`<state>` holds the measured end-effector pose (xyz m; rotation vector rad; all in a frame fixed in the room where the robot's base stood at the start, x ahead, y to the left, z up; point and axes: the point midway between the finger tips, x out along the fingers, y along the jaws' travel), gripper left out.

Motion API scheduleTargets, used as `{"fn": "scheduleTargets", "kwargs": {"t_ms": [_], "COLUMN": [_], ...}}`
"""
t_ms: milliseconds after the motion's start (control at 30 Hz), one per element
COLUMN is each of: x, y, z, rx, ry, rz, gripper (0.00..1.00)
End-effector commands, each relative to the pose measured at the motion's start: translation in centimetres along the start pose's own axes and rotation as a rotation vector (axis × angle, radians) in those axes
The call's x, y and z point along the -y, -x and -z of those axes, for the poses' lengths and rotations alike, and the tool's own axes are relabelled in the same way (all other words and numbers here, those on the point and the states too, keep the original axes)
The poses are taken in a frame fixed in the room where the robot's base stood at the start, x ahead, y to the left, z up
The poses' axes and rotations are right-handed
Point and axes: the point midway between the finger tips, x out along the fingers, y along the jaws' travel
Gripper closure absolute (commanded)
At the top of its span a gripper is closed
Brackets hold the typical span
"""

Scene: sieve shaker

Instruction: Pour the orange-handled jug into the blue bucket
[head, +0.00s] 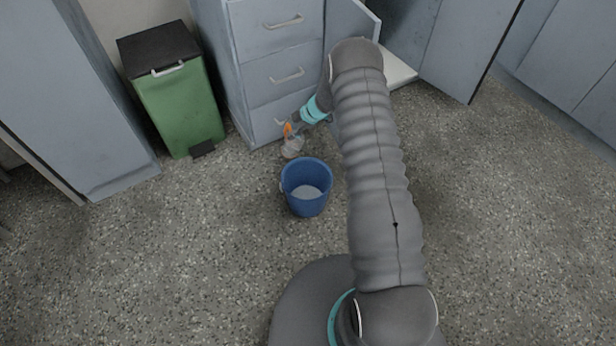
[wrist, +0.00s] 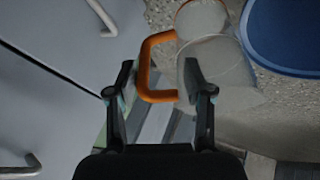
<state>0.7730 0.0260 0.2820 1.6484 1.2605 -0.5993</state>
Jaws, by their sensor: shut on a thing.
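The jug (head: 292,147) is clear with an orange handle; in the head view it is small, just behind the blue bucket (head: 298,205). My gripper (head: 292,126) is at the orange handle and shut on it. In the wrist view the handle (wrist: 147,62) passes between the fingers of my gripper (wrist: 158,92), and the jug's see-through body (wrist: 215,65) lies right of it. The bucket stands upright on the floor, with a pale patch inside. Its blue side (wrist: 285,35) fills the wrist view's upper right corner, apart from the jug. I cannot tell what the jug contains.
A grey-blue drawer cabinet (head: 275,38) with metal handles stands close behind the jug. A green bin (head: 180,108) with a black lid stands at the left. An open cabinet door (head: 460,45) is at the upper right. The speckled floor (head: 200,250) left of the bucket is clear.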

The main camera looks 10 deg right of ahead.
Motion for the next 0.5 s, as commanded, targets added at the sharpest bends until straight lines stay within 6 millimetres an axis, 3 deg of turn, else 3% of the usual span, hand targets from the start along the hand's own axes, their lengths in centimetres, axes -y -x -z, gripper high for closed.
{"fn": "scheduleTargets", "kwargs": {"t_ms": [500], "x": [-1.1], "y": [-2.2], "z": [-1.0], "rx": [0.026], "ry": [-0.052], "rz": [0.139], "gripper": [1.0]}}
